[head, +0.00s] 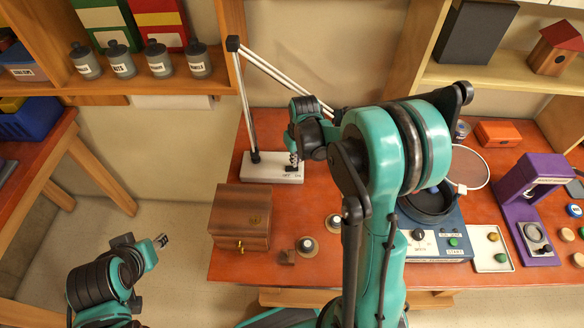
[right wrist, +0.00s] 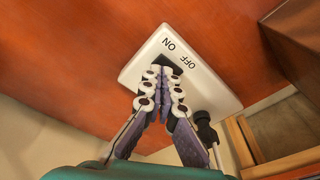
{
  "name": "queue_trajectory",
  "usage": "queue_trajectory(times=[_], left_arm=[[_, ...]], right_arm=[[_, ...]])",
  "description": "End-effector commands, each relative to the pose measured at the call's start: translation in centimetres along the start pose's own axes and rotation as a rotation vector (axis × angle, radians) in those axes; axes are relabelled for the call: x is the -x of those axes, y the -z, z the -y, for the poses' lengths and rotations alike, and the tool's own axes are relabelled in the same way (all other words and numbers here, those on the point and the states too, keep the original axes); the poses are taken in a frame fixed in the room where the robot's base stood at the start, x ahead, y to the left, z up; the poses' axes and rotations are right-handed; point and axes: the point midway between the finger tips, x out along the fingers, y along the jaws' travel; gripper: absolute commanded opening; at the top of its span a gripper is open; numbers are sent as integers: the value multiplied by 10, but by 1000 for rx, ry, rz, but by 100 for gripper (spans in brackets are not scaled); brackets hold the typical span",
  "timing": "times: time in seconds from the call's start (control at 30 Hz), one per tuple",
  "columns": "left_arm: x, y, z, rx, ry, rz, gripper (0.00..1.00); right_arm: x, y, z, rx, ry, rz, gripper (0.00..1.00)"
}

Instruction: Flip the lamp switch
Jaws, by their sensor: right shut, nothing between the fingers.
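The lamp has a white base (head: 262,173) at the back left of the red-brown table, with a thin jointed arm (head: 243,95) rising from it; the arm's upper part runs behind my right arm. In the right wrist view, the white base (right wrist: 205,75) carries the printed words ON and OFF and a dark switch (right wrist: 163,62). My right gripper (head: 294,161) is shut and empty, its fingertips (right wrist: 168,72) at the switch and partly hiding it. I cannot tell whether they touch, or which way the switch is tipped. My left gripper (head: 162,240) hangs left of the table, far from the lamp.
A wooden box (head: 240,217) with a small knob stands in front of the lamp base. A blue device (head: 436,243), a tray (head: 492,248) and a purple stand (head: 525,215) fill the right side. Shelves (head: 145,87) overhang at the back left.

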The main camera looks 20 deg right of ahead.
Motion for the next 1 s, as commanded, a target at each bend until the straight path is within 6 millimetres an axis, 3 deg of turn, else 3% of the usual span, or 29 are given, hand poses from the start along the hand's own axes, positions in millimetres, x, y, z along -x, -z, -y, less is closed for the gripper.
queue_trajectory(times=[1.0], left_arm=[[-5,-4,0,0,0,0,40]], right_arm=[[-8,-1,0,0,0,0,0]])
